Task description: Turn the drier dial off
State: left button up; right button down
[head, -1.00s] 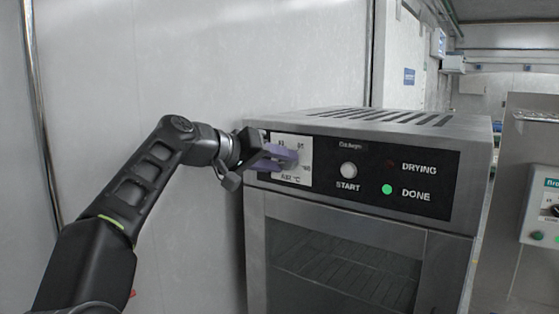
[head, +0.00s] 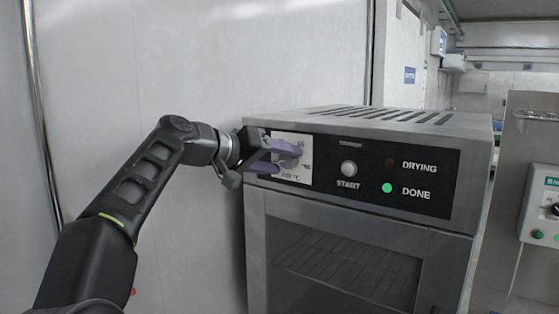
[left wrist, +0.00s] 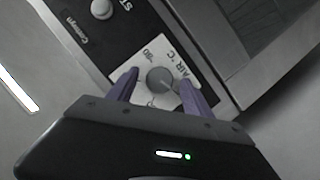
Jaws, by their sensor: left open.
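The drier (head: 350,225) is a grey metal box with a black control panel. Its dial is a round grey knob (left wrist: 160,80) on a white plate (left wrist: 143,62) marked with numbers and "AIR °C". In the head view the dial (head: 290,158) is partly hidden by my left gripper (head: 283,158). The left gripper is open, with its two purple fingers on either side of the knob; in the left wrist view (left wrist: 160,92) they straddle it. I cannot tell whether either finger touches it. My right gripper is not in view.
The START button (head: 348,169) is right of the dial, then a dark DRYING lamp (head: 390,163) and a lit green DONE lamp (head: 387,188). A plain wall (head: 240,60) stands behind and left. Another machine's control box (head: 543,205) is at far right.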

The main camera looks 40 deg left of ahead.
pick_arm(q)
jog(key=b+v, duration=0.1)
jog(key=v, duration=0.6)
jog(key=shift+s, duration=0.35)
jog(key=shift+r, duration=0.1)
